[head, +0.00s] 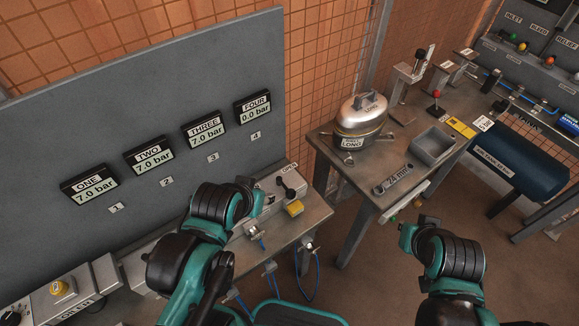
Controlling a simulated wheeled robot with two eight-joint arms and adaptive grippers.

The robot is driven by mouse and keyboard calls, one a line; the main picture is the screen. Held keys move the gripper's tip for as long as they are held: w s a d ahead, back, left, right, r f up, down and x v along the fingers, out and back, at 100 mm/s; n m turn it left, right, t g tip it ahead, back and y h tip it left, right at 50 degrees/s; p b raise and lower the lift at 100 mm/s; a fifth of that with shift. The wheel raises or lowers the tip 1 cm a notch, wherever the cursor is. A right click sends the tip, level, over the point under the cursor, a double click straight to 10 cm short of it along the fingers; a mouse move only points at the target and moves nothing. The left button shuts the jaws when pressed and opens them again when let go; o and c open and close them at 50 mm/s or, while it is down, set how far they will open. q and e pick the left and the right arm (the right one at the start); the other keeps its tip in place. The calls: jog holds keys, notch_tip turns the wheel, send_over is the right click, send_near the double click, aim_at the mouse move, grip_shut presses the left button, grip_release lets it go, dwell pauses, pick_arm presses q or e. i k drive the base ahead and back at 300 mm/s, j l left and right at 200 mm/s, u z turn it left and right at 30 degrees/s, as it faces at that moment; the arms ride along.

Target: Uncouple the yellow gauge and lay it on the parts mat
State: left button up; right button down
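No item is clearly recognisable as the yellow gauge. A small round yellow part (59,287) sits on a grey box marked with partly hidden lettering at the lower left. A yellow block (294,208) sits on the bench in the middle, beside a black-knobbed lever (287,187). I cannot tell whether either is the gauge. No parts mat can be made out. My two arms show at the bottom, the left one covering part of the middle bench. Neither gripper's fingertips can be seen.
A grey panel carries displays ONE (91,185), TWO, THREE at 7.0 bar and FOUR (252,107) at 0.0 bar. The right bench holds a silver tank (361,117), a grey tray (432,148) and a 24 mm wrench (392,181). Blue hoses (308,275) hang below the middle bench.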

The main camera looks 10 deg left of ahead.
aim_at(294, 208)
jog(key=k+l+u, duration=0.1)
jog(key=l+u, duration=0.3)
jog(key=k+l+u, duration=0.2)
jog(key=l+u, duration=0.2)
jog(key=k+l+u, duration=0.35)
jog(key=i+l, duration=0.05)
jog(key=i, duration=0.05)
